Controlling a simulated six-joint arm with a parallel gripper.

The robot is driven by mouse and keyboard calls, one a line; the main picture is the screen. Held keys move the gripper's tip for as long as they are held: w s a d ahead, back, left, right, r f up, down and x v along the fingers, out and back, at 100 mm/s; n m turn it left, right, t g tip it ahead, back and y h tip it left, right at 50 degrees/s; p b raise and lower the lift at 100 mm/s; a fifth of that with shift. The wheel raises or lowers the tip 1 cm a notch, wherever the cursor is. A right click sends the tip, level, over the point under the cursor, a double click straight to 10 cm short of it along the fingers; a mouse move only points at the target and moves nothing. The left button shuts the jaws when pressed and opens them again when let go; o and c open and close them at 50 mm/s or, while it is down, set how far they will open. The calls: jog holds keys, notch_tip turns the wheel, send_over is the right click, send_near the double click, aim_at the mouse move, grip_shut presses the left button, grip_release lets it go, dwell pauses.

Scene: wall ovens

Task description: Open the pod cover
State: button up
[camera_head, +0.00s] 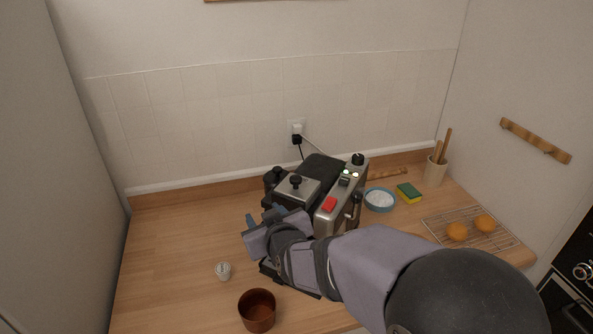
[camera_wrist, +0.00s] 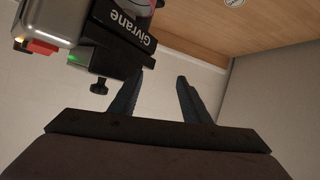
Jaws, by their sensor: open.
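The coffee machine (camera_head: 331,196) stands on the counter with a square metal lid (camera_head: 300,190) and black knob on top; this lid looks shut, and I cannot tell for sure that it is the pod cover. In the wrist view the machine (camera_wrist: 70,18) shows at upper left, with a black front block (camera_wrist: 117,38) lettered "Givrane" and a small black knob (camera_wrist: 98,87). My gripper (camera_head: 263,216) is at the machine's front left; its fingers also show in the wrist view (camera_wrist: 160,78), open and empty, beside the black block. My arm hides the machine's lower front.
A small white pod (camera_head: 223,271) and a brown cup (camera_head: 257,311) stand on the counter at the front. A blue bowl (camera_head: 380,200), a sponge (camera_head: 408,193) and a wire rack (camera_head: 492,240) with oranges are at right. The left counter is clear.

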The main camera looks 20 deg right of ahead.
aim_at(295, 181)
jog(key=w+d+r+m+t+h+b, duration=0.25)
jog(key=d+r+t+h, duration=0.2)
jog(key=r, duration=0.45)
jog(key=d+f+m, duration=0.1)
jog(key=d+f+m+h+b, duration=0.1)
jog(key=f, duration=0.1)
jog(key=w+d+f+m+h, duration=0.1)
jog(key=m, duration=0.1)
jog(key=shift+d+f+g, duration=0.25)
jog(key=shift+d+f, duration=0.1)
jog(key=shift+f, duration=0.05)
jog(key=shift+p+x, duration=1.1)
jog(key=shift+x, duration=1.6)
jog(key=shift+p+x, duration=0.3)
jog(key=shift+x, duration=0.6)
jog(key=shift+d, duration=0.1)
grip_shut()
